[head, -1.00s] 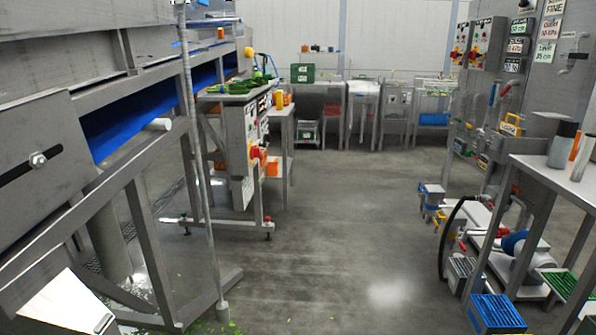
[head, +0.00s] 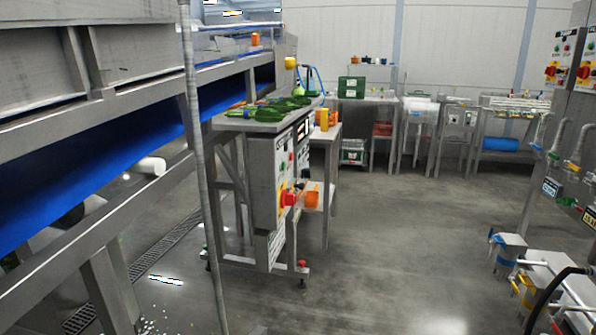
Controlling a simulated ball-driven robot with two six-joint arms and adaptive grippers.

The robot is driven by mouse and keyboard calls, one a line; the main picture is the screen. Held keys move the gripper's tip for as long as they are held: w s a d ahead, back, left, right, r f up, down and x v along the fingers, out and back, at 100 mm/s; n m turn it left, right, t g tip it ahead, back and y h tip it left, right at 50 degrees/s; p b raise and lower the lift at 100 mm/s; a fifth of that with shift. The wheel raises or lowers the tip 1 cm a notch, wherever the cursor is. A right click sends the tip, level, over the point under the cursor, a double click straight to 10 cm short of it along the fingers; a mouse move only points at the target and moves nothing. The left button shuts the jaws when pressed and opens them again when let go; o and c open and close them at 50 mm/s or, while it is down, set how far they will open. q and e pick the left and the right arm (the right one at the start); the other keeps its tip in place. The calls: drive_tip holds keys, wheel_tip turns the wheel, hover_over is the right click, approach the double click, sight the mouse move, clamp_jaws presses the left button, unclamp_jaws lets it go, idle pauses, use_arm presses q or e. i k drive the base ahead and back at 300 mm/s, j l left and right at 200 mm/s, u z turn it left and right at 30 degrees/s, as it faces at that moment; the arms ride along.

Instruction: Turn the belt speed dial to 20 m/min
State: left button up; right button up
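The belt speed dial cannot be told apart at this distance. A grey control cabinet (head: 265,178) stands under a small metal table (head: 262,122) left of centre, its face turned to the right and seen at a steep angle. It carries a red rotary switch (head: 290,199) on a yellow plate, small buttons and labels too small to read. A blue conveyor belt (head: 120,160) runs inside the steel frame on the left. Neither of my grippers is in view.
Green leaves (head: 270,110) lie on the small table. An orange cup (head: 324,119) stands behind it. A grey upright pole (head: 200,150) is close on the left. The floor (head: 400,230) is clear in the middle. Pumps and pipes (head: 540,275) stand at the lower right.

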sight(305, 173)
drive_tip(key=i+l+u, duration=0.25)
drive_tip(key=u, duration=0.25)
drive_tip(key=i+l+u, duration=0.2)
drive_tip(key=u, duration=0.25)
drive_tip(key=l, duration=0.1)
